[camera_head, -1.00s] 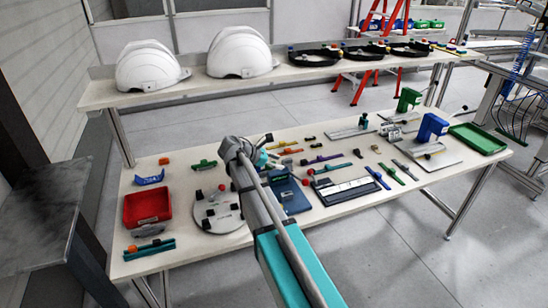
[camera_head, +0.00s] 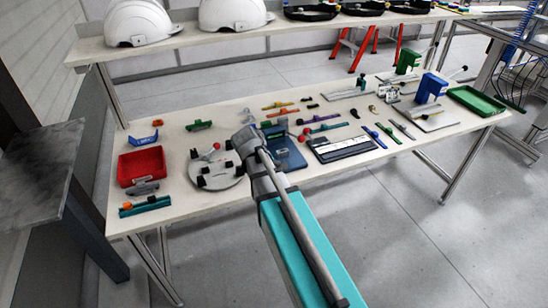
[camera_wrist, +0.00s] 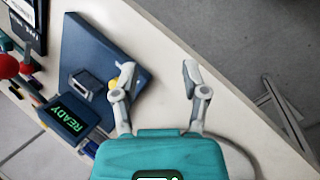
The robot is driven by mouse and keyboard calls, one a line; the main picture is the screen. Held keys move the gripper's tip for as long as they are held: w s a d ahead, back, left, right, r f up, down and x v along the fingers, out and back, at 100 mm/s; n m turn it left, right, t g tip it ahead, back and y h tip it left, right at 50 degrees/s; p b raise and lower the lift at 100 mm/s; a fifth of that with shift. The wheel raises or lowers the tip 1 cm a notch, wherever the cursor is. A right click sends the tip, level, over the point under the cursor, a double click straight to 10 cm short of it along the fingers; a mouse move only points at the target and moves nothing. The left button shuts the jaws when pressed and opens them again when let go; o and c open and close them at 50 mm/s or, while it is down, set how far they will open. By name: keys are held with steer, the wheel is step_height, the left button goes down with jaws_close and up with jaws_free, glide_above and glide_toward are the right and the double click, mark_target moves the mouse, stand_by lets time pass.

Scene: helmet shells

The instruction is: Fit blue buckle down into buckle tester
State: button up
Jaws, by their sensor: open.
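The buckle tester appears to be the dark blue plate (camera_head: 292,158) near the table's front edge. In the wrist view, the plate (camera_wrist: 95,48) carries a grey bracket-like socket (camera_wrist: 81,84) and a box with a green READY display (camera_wrist: 68,118). My gripper (camera_wrist: 158,72) is open, with nothing between its fingers. Its left finger overlaps the plate's edge in the picture, and its right finger shows over pale table. In the head view, my arm's end hides the plate's left part, and the fingers cannot be made out. I cannot tell which small blue piece is the blue buckle.
A round grey fixture (camera_head: 217,172) lies left of the plate, and a black-and-white panel (camera_head: 345,146) lies right. A red tray (camera_head: 143,163) and a green tray (camera_head: 477,100) stand at the table's ends. Small coloured parts lie behind. A shelf with white helmets (camera_head: 140,22) runs above.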

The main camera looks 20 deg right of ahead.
steer(key=s+a+f+m+y+b, duration=0.3)
steer(key=s+a+f+m+y, duration=0.2)
steer(key=s, duration=0.4)
steer(key=shift+s+a+f+m, duration=0.4)
steer(key=shift+a+m, duration=0.5)
steer(key=shift+m, duration=0.2)
